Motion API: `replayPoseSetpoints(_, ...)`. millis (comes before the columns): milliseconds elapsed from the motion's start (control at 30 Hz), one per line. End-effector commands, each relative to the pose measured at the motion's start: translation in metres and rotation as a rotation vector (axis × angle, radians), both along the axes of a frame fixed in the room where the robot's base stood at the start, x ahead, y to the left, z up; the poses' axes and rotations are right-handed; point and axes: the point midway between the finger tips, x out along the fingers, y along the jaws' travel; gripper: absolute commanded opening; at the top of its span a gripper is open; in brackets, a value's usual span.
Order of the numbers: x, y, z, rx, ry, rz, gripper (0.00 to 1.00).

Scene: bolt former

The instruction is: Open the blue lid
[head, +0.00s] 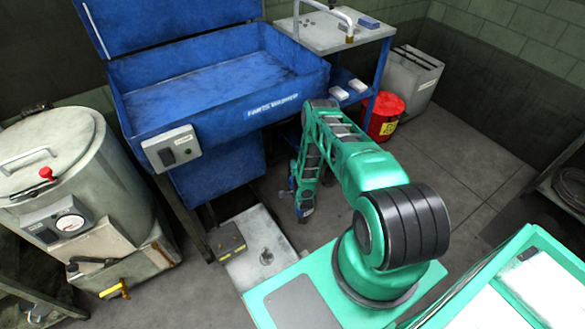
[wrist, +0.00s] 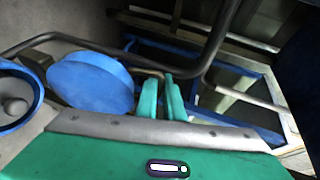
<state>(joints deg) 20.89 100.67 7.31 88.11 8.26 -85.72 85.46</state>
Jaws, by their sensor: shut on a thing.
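A big blue lid (head: 165,20) stands raised along the back edge of the blue parts washer (head: 215,85) in the head view, and the basin beneath it is uncovered. My gripper (head: 304,212) hangs low in front of the washer, near the floor. In the wrist view its two green fingers (wrist: 161,95) are close together, their tips at a thin dark metal bar (wrist: 115,54). They appear shut on this bar, but the contact is small and partly hidden. A round blue piece (wrist: 90,82) lies left of the fingers; I cannot tell what it belongs to.
A grey drum-shaped machine (head: 70,160) stands at the left. A small table (head: 325,35) and a red can (head: 382,115) stand right of the washer. A pale floor plate (head: 262,245) lies left of my arm. The floor (head: 450,150) at the right is clear.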

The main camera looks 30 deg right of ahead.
Motion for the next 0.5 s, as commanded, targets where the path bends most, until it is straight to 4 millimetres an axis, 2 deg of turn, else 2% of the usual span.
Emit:
replayPoseSetpoints(367,-0.0032,0.0003,-0.0033,0.001,0.009,0.001,0.0)
replayPoseSetpoints(500,-0.0125,-0.0001,-0.0013,0.002,0.01,0.0,0.0)
